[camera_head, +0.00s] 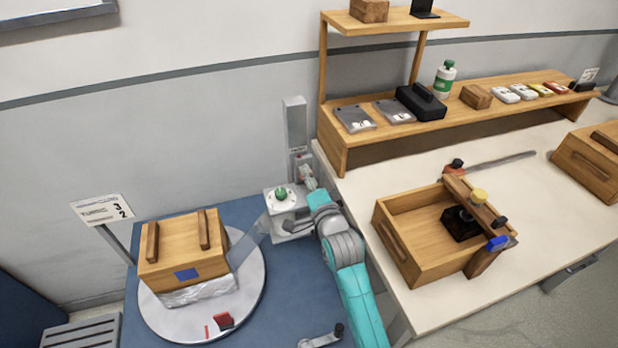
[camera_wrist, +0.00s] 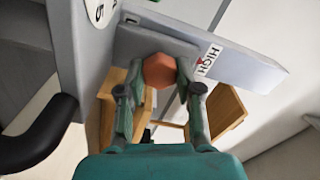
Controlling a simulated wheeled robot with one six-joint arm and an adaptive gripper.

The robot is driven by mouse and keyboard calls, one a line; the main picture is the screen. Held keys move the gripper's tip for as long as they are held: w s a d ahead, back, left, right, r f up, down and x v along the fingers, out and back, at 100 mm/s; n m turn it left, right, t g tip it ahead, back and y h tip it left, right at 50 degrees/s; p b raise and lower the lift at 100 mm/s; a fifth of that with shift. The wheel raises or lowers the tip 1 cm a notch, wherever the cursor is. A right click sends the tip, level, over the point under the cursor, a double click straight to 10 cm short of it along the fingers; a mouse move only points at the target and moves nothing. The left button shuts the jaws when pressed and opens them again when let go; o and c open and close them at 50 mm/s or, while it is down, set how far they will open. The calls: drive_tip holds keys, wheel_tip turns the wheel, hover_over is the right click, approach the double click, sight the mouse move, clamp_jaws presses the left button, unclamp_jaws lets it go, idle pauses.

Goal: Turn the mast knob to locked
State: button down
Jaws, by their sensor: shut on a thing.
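The mast is a grey upright post (camera_head: 295,125) behind the blue platform, left of the workbench. In the wrist view the mast (camera_wrist: 235,65) is a grey bar with a white label reading "HIGH" and a small red mark. The mast knob (camera_wrist: 159,69) is orange-red and faceted, close to the mast face. My gripper (camera_wrist: 163,78) has one finger on each side of the knob and is shut on it. In the head view my gripper (camera_head: 309,183) is at the lower part of the mast, and the knob is mostly hidden there. I see no "locked" mark.
A wooden box (camera_head: 180,250) sits on a round turntable (camera_head: 252,290) at left. A white unit with a green knob (camera_head: 281,193) stands just left of my gripper. The workbench (camera_head: 350,185) with its wooden shelf is close on the right. A black handle (camera_wrist: 40,135) shows in the wrist view.

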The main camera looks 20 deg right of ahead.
drive_tip(key=m, duration=0.5)
drive_tip(key=shift+f+m, duration=0.1)
drive_tip(key=shift+m, duration=0.2)
drive_tip(key=shift+f+m, duration=0.1)
drive_tip(key=shift+m, duration=2.1)
drive_tip(key=c, duration=0.8)
unclamp_jaws()
drive_tip(key=s, duration=1.2)
